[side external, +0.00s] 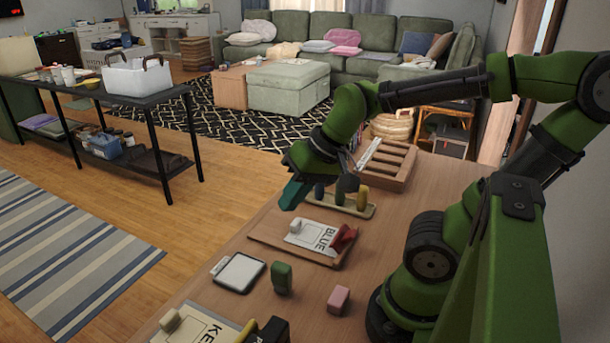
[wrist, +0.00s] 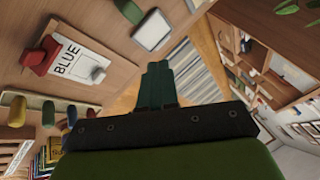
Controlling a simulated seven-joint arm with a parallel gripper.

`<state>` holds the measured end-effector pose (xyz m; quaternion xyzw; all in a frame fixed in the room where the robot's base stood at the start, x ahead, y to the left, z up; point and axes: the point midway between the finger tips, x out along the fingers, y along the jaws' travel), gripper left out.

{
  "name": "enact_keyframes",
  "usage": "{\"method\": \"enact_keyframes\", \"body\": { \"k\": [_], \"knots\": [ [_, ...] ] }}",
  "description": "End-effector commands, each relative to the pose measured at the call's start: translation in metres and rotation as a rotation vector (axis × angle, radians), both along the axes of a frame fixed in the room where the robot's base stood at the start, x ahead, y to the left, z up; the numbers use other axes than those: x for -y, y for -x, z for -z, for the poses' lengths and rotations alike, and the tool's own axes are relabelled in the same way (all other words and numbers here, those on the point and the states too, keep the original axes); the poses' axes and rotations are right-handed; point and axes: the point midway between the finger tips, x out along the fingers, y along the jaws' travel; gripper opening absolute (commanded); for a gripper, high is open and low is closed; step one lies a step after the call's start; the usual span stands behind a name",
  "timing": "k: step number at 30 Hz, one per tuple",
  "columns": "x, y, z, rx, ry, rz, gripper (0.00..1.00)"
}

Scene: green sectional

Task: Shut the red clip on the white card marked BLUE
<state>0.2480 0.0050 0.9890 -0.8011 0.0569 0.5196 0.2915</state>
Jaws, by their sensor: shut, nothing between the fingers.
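The white card marked BLUE (side external: 305,238) lies on a brown board (side external: 265,236) on the table. The red clip (side external: 343,238) sits at the card's lettered end; I cannot tell whether its jaws are open or shut. A small white block (side external: 295,226) is at the card's other end. In the wrist view the card (wrist: 88,50) and the red clip (wrist: 40,56) are at upper left. My gripper (side external: 287,203) is shut and empty, up above the board's far left side, apart from card and clip. Its closed fingers (wrist: 157,84) show in the wrist view.
A tray with several coloured pegs (side external: 337,208) stands just behind the board, near my gripper. A slotted wooden rack (side external: 386,163) is farther back. A white-faced tablet (side external: 239,272), a green block (side external: 282,278) and a pink block (side external: 338,299) stand in front.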

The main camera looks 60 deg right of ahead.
Motion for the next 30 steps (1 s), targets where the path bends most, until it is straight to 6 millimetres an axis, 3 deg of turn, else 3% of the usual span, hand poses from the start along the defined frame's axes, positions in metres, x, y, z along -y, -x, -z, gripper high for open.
{"method": "enact_keyframes", "body": {
  "k": [6, 11, 15, 20, 26, 27, 30],
  "knots": [
    [0.052, 0.006, 0.054, -0.348, -0.268, 0.454, 0.00],
    [0.089, 0.024, 0.083, -0.593, -0.436, 0.908, 0.00],
    [0.121, 0.046, 0.100, -0.773, -0.553, 1.366, 0.00],
    [0.155, 0.074, 0.105, -0.908, -0.667, 1.951, 0.00],
    [0.193, 0.105, 0.090, -0.921, -0.831, 2.746, 0.00],
    [0.199, 0.110, 0.085, 0.891, 0.866, -2.866, 0.00],
    [0.212, 0.119, 0.069, 0.660, 0.803, -2.581, 0.00]
  ]
}}
